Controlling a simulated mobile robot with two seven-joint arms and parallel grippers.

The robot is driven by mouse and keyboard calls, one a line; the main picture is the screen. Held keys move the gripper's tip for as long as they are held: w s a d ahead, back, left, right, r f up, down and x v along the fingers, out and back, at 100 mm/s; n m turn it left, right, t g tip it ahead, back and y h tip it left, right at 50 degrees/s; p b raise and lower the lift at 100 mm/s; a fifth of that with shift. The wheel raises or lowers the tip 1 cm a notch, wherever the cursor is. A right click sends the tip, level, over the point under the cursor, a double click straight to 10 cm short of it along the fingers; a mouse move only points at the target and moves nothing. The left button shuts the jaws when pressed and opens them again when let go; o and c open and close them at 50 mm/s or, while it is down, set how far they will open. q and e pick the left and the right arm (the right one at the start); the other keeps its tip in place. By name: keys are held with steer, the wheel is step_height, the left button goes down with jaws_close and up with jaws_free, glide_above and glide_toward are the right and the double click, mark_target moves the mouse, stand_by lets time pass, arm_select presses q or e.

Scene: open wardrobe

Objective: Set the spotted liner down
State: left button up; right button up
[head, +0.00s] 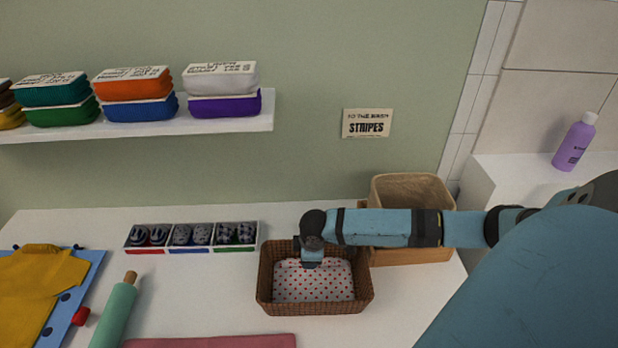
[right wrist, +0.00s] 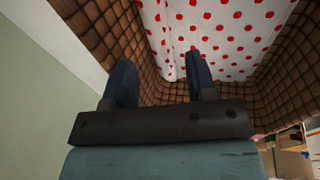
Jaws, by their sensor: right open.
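The spotted liner, white with red dots, (head: 312,284) lies inside a brown wicker basket (head: 314,308) on the white table. It also shows in the right wrist view (right wrist: 225,45), spread between the basket walls (right wrist: 120,40). My right gripper (head: 312,264) is over the back part of the basket, pointing down. In the right wrist view its two fingers (right wrist: 162,85) are apart, with liner visible between and beyond them. Whether the fingertips touch the liner I cannot tell. My left gripper is not in view.
A wooden box with a tan liner (head: 410,190) stands right of the basket, behind my right arm. A divided tray of rolled socks (head: 190,236) is at left. A green roller (head: 115,315), a yellow garment (head: 40,290) and a pink cloth (head: 215,341) lie nearer. A shelf (head: 200,125) holds cases.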

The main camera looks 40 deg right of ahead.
mark_target(313, 276)
steer(key=v, duration=1.2)
steer(key=shift+r, duration=0.2)
